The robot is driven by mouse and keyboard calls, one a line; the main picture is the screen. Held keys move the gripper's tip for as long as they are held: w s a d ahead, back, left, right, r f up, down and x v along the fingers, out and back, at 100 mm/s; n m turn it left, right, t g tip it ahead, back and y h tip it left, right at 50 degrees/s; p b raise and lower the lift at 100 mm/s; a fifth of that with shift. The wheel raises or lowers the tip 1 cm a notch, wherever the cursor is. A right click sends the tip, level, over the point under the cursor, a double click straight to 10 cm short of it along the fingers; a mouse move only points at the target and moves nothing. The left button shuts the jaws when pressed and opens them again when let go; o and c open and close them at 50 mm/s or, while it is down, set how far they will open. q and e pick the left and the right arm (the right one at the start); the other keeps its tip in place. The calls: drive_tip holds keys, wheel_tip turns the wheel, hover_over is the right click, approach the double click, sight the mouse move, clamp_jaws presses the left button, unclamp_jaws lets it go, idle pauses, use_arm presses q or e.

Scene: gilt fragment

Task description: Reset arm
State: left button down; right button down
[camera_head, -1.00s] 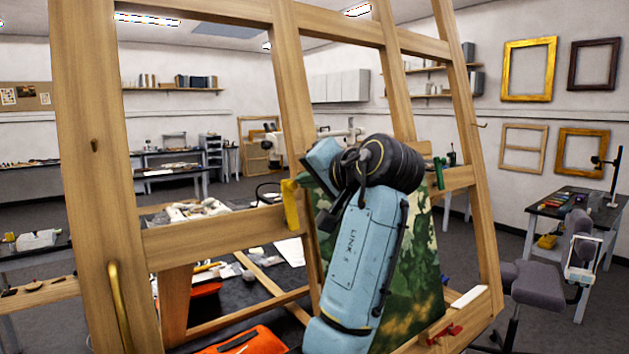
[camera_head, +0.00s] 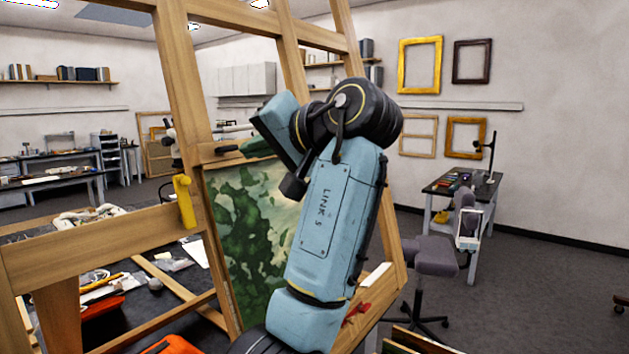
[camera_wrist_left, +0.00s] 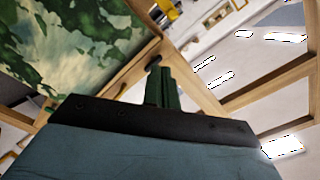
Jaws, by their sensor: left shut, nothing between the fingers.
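My left arm stands raised in the middle of the head view. Its gripper (camera_head: 229,149) points left, in front of the painting's upper edge and the wooden easel. In the left wrist view the dark green fingers (camera_wrist_left: 154,66) with black tips are together, with nothing between them. They overlap an easel bar there; I cannot tell whether they touch it. My right gripper is in neither view.
The easel (camera_head: 178,75) bears a green landscape painting (camera_head: 240,235), partly behind my arm. A yellow clamp (camera_head: 184,200) and a red clamp (camera_head: 356,312) sit on it. A grey chair (camera_head: 432,255) and worktable (camera_head: 462,186) stand at right; the floor beyond is open.

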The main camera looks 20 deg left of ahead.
use_arm(q)
wheel_tip(320, 180, down, 34)
drive_tip(key=s+a+m+t+h, duration=0.2)
drive_tip(key=m+h, duration=0.2)
drive_tip(key=h, duration=0.2)
drive_tip(key=s+d+f+m+g+h, duration=0.15)
drive_tip(key=s+f+h, duration=0.25)
drive_tip(key=s+f, duration=0.9)
drive_tip(key=s+d+f+g+h, duration=0.1)
drive_tip(key=s+d+f+h, duration=0.15)
drive_tip(key=s, duration=0.45)
drive_tip(key=s+d+f+g+h, duration=0.1)
drive_tip(key=s+d+f+h, duration=0.15)
drive_tip(key=s, duration=0.45)
wheel_tip(320, 180, down, 34)
drive_tip(key=s+b, duration=0.2)
drive_tip(key=b, duration=0.6)
drive_tip(key=s+a+f+g+b, duration=0.1)
drive_tip(key=s+f+b, duration=0.2)
drive_tip(key=s+f, duration=0.5)
drive_tip(key=s+a+f+g+b, duration=0.1)
drive_tip(key=s+f+b, duration=0.3)
drive_tip(key=s+f, duration=0.4)
wheel_tip(320, 180, down, 5)
drive_tip(key=shift+f+y, duration=0.1)
drive_tip(key=shift+y, duration=0.3)
drive_tip(key=shift+a, duration=0.1)
